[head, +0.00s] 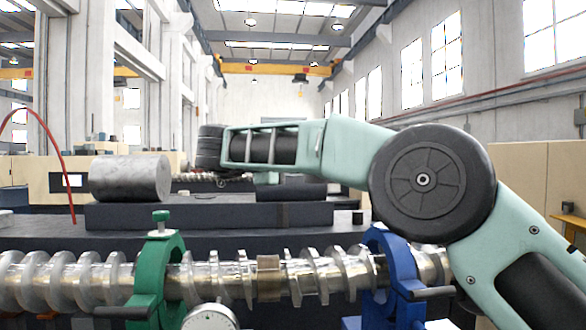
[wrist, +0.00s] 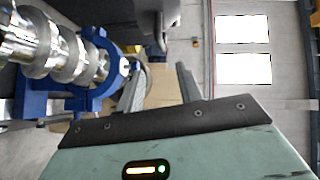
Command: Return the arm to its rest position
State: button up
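My pale green arm (head: 345,150) rises from the lower right of the head view and bends at a large dark round joint. Its forearm reaches left, above the steel screw. My gripper is hidden in the head view. In the wrist view my gripper (wrist: 160,88) shows two grey fingers standing apart with nothing between them, so it is open and empty. The blue clamp (wrist: 103,85) and the screw (wrist: 60,50) lie to the left of the fingers, apart from them as far as I can tell.
The long steel screw (head: 330,272) runs across the front, with a green clamp (head: 160,280) and a blue clamp (head: 392,280) around it. A dial gauge (head: 210,318) stands at the front. A grey metal cylinder (head: 130,178) lies behind, left of my forearm. Space above is open.

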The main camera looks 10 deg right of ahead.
jog(key=s+a+n+t+y+b, duration=0.2)
jog(key=a+n+t+y, duration=0.6)
jog(key=a+n+y, duration=0.55)
jog(key=s+a+f+n+g+y, duration=0.5)
jog(key=s+f+n+g+y, duration=0.2)
jog(key=s+f+n, duration=0.45)
jog(key=s+d+f+n+g+h+b, duration=0.1)
jog(key=s+d+f+n+g, duration=0.25)
jog(key=s+f, duration=0.45)
jog(key=s+d+f+n+g+h, duration=0.1)
jog(key=s+d+f+n+g, duration=0.1)
jog(key=s+d+f+g, duration=0.4)
jog(key=s+d+f+n+g+h, duration=0.1)
jog(key=s+d+f+h, duration=0.2)
jog(key=s+d+f, duration=0.2)
jog(key=s+d+f+n+g+h+b, duration=0.1)
jog(key=s+d+f+n+g+h, duration=0.1)
jog(key=s+d+f, duration=0.4)
jog(key=s+d+h, duration=0.1)
jog(key=s+d, duration=0.2)
jog(key=s, duration=0.4)
jog(key=shift+d+f, duration=0.25)
